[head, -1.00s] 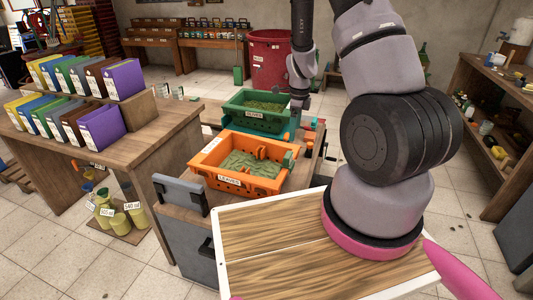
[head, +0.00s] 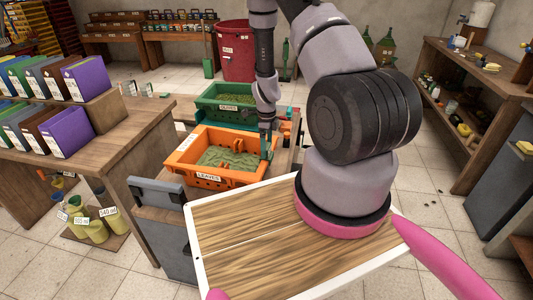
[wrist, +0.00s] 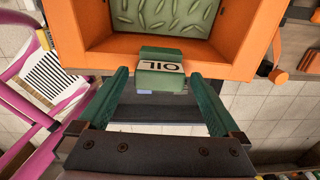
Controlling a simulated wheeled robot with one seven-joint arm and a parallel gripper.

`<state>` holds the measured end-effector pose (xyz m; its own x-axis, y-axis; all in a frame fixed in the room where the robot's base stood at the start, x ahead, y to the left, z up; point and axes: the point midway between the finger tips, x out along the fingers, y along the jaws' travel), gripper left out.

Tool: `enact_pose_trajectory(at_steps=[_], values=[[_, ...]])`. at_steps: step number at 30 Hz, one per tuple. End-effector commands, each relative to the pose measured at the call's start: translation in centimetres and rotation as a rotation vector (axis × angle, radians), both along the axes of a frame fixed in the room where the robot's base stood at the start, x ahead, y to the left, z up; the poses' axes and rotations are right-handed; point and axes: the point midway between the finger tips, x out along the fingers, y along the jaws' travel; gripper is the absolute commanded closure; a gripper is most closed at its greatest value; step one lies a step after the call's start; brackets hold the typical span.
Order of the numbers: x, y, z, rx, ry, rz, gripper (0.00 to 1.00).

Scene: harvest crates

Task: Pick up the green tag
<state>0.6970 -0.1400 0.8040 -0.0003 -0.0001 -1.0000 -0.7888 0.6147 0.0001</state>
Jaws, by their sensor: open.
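The green tag (wrist: 160,68) is a small block with a label reading OIL. In the wrist view it sits at the rim of the orange crate (wrist: 92,42). My gripper (wrist: 159,76) is open, one green finger on each side of the tag, with gaps between. The tag is at about the level of the fingertips. In the head view my gripper (head: 267,140) is at the right end of the orange crate (head: 208,181), labelled LEAVES. There I cannot tell the tag from the green fingers.
A green crate (head: 205,117) labelled OLIVES stands behind the orange one. A table with coloured binders (head: 88,80) is on the left. A shelf (head: 482,120) is on the right, a red bin (head: 237,52) at the back. Floor shows between.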

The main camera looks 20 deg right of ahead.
Motion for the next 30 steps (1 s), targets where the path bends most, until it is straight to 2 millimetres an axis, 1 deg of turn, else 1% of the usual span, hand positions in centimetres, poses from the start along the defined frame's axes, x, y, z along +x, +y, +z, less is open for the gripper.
enact_pose_trajectory(at_steps=[1,3,9,11,12,14,15,16,22,24,26,29,30], values=[[0.0,0.0,-0.5,0.001,0.001,-0.001,0.0],[0.1,0.0,-0.7,0.001,-0.002,0.001,0.0],[0.1,0.0,-0.7,0.001,-0.002,0.001,0.0],[0.1,0.0,-0.7,0.0,-0.001,0.001,0.23],[0.1,0.0,-0.7,0.0,-0.001,0.001,0.38],[0.0,0.0,-0.7,0.0,-0.001,0.001,0.61],[0.0,0.0,-0.7,0.0,-0.001,0.001,0.77],[0.0,0.0,-0.7,0.0,-0.001,0.001,0.8],[0.0,0.0,-0.7,0.0,-0.001,0.001,0.8],[0.1,0.0,-0.3,0.0,-0.001,0.001,0.8],[0.1,0.0,0.3,0.0,-0.002,0.001,0.8],[0.1,0.1,2.0,0.0,-0.004,0.003,0.8],[0.2,0.1,2.9,-0.001,-0.005,0.003,0.8]])
